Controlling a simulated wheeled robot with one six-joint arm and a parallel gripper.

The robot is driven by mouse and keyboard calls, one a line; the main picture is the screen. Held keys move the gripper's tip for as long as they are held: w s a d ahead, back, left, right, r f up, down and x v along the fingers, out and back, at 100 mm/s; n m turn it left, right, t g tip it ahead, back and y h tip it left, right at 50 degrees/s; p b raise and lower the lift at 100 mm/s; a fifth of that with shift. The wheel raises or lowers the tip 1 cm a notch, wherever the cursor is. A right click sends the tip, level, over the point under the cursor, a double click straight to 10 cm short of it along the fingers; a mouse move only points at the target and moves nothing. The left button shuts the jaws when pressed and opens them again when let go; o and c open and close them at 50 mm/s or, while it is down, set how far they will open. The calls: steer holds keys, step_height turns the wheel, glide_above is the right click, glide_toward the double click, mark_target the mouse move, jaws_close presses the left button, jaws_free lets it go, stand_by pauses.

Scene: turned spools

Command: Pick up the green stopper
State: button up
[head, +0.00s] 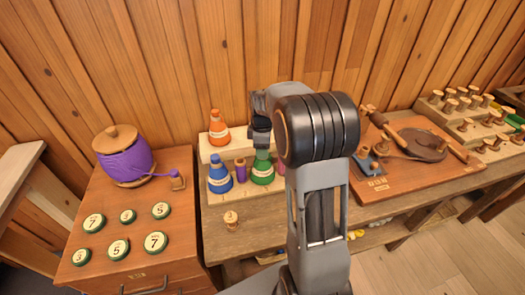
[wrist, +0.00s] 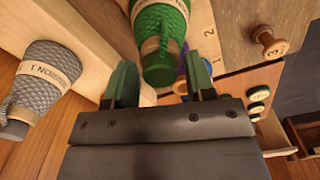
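The green stopper (head: 263,172) is a cone with a pale band on the lower step of a wooden rack (head: 215,197). In the wrist view the green stopper (wrist: 163,28) lies ahead, in line with the gap between my fingers. My gripper (head: 262,138) is above it in the head view, partly hidden by my arm. In the wrist view my gripper (wrist: 161,82) is open, with one green-padded finger to each side. I cannot tell whether either finger touches the stopper.
A blue cone (head: 219,179) and a purple peg (head: 240,171) stand left of the green stopper. An orange cone (head: 219,130) is on the upper step. A grey cone (wrist: 47,80) shows in the wrist view. A numbered wooden spool (head: 231,220) stands in front.

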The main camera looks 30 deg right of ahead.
steer(key=c, duration=0.7)
